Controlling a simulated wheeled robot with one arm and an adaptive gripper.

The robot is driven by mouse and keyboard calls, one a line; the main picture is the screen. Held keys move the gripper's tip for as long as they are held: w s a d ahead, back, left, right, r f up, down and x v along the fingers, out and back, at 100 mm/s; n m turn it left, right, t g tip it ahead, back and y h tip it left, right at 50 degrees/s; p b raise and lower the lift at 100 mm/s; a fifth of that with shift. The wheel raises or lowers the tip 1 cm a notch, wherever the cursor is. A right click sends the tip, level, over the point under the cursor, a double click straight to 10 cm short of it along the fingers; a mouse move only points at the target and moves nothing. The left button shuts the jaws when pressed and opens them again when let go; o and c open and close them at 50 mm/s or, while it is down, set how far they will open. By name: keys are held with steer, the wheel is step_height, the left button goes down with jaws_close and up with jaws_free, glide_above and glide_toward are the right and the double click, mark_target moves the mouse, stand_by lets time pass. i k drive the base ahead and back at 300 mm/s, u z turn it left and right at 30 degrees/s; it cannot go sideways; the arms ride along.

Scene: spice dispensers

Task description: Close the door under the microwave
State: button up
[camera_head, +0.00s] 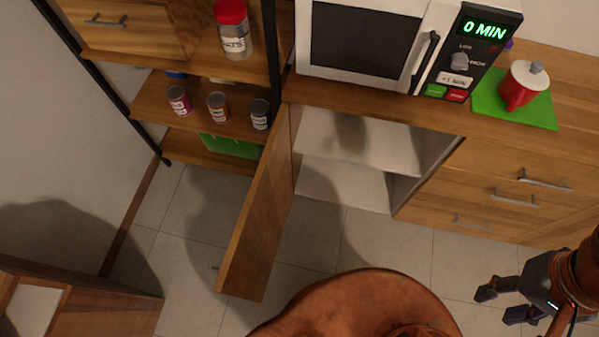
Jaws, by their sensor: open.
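A wooden cabinet door (256,220) hangs wide open under the white microwave (363,43). It is hinged at the left side of the cabinet opening and juts out over the floor. A handle end shows near its lower left edge. The cabinet inside (357,143) has white shelves and looks empty. My gripper (481,305) is at the lower right, open and empty, pointing left. It is well to the right of the door and apart from it.
A shelf rack (200,107) with spice jars stands left of the door. Drawers with handles (545,180) are right of the opening. A red pot (522,88) sits on a green mat (487,97) on the counter. Tiled floor (385,240) before the cabinet is clear.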

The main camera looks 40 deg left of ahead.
mark_target(247, 265)
steer(key=z, duration=0.45)
steer(key=k, duration=1.9)
steer(key=u, duration=1.35)
steer(key=i, duration=0.5)
steer(key=k, duration=0.55)
steer(key=u, duration=0.5)
steer(key=i, duration=0.35)
steer(key=u, duration=1.7)
